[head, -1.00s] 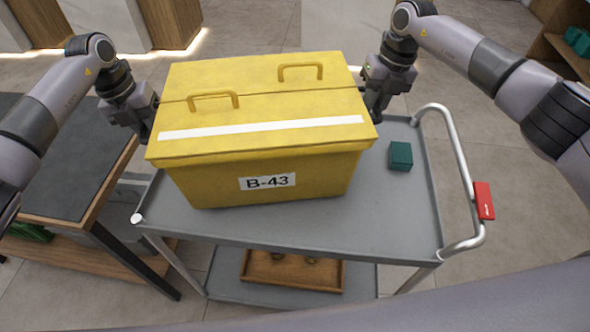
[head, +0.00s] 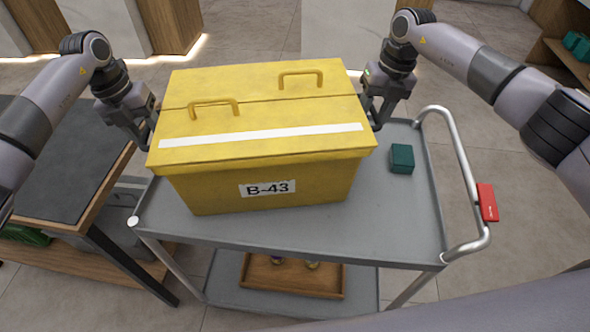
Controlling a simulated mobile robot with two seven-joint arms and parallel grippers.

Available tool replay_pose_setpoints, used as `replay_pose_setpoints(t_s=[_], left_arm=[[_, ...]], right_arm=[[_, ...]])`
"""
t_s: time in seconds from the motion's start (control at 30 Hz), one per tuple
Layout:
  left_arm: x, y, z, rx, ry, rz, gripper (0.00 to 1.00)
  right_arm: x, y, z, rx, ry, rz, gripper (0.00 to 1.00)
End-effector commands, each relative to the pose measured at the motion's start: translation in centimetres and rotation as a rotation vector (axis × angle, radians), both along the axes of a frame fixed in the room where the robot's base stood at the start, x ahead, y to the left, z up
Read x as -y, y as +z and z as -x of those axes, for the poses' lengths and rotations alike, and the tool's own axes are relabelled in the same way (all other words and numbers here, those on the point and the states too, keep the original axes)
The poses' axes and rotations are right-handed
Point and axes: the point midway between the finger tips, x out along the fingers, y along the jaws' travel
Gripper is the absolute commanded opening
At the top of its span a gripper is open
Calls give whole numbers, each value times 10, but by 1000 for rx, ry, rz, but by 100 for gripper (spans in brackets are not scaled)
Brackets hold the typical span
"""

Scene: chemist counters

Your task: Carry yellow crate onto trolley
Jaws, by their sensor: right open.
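The yellow crate (head: 262,170) with a white stripe, two lid handles and a "B-43" label sits on the top deck of the grey trolley (head: 400,225). Its base appears to rest on the deck. My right gripper (head: 375,126) is open at the crate's right side, by the upper edge. My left gripper (head: 152,140) is at the crate's left side, with its fingertips partly hidden, so I cannot tell whether it grips.
A small green box (head: 401,158) stands on the deck right of the crate. The trolley has a curved handle (head: 462,165) with a red tag (head: 487,202). A wooden tray (head: 293,275) lies on the lower shelf. A dark-topped table (head: 75,160) stands at the left.

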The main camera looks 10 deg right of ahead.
Motion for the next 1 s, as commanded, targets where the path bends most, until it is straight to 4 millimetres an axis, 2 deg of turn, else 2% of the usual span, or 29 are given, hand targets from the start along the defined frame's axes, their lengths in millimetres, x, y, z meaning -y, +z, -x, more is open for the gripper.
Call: replay_pose_setpoints(t_s=[0.3, 0.5, 0.67, 0.77, 1.0], left_arm=[[-14, 67, 0, 4, 3, -3, 45], [-19, 95, 0, 1, 2, -3, 45], [-21, 102, 1, -2, 3, -3, 45], [-21, 103, 1, -2, 3, -3, 45], [-21, 102, 1, -1, 2, -3, 45]], right_arm=[[0, 0, 0, 0, 0, 0, 45], [0, 0, 0, 0, 0, 0, 45], [1, 4, 0, 1, 0, 0, 45], [3, 15, -1, 3, -1, -1, 45], [12, 65, -1, 5, 0, -1, 45]])
